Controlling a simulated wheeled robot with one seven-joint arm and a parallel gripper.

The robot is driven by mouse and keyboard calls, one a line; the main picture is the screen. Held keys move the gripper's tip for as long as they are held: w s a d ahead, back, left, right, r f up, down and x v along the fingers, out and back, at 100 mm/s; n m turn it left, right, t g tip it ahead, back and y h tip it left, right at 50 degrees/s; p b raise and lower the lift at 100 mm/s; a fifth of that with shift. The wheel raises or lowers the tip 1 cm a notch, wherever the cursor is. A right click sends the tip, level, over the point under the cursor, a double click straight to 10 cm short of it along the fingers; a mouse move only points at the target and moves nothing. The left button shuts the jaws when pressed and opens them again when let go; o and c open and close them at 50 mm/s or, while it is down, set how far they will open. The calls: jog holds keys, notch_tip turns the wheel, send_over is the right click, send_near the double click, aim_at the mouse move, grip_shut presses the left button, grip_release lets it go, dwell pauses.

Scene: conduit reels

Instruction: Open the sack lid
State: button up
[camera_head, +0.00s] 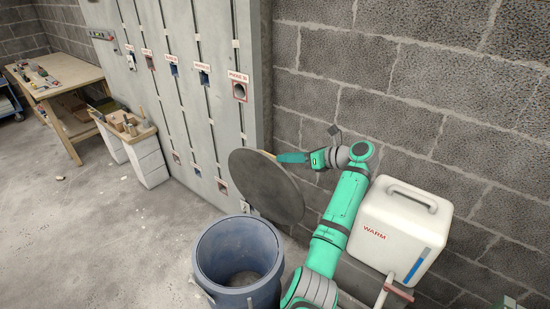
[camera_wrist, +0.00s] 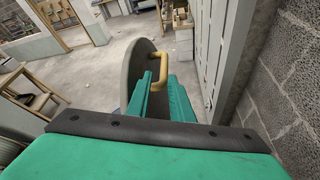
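The round dark grey lid (camera_head: 268,186) stands steeply tilted above the rear right rim of the blue bin (camera_head: 206,262). The bin's mouth is uncovered, and its grey inside shows. In the wrist view the lid (camera_wrist: 134,72) is seen nearly edge-on, with a tan handle (camera_wrist: 185,48) on its near face. My gripper (camera_head: 280,157) is at the lid's upper right edge in the head view. In the wrist view my gripper's green fingers (camera_wrist: 168,75) reach to the handle and overlap it. Whether they clamp it is unclear.
A white container marked WARM (camera_head: 403,229) stands right of my arm, against the block wall. A grey panel with labelled sockets (camera_head: 205,80) rises behind the bin. A workbench (camera_head: 62,75) and a white cabinet (camera_head: 150,160) stand at left. The floor left of the bin is mostly clear.

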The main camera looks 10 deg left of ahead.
jog(key=v, duration=0.2)
jog(key=shift+s+d+r, duration=0.15)
jog(key=shift+d, duration=0.1)
jog(key=shift+a, duration=0.1)
jog(key=v, duration=1.2)
jog(key=shift+w+d, duration=0.3)
jog(key=shift+d, duration=0.2)
dwell(0.7)
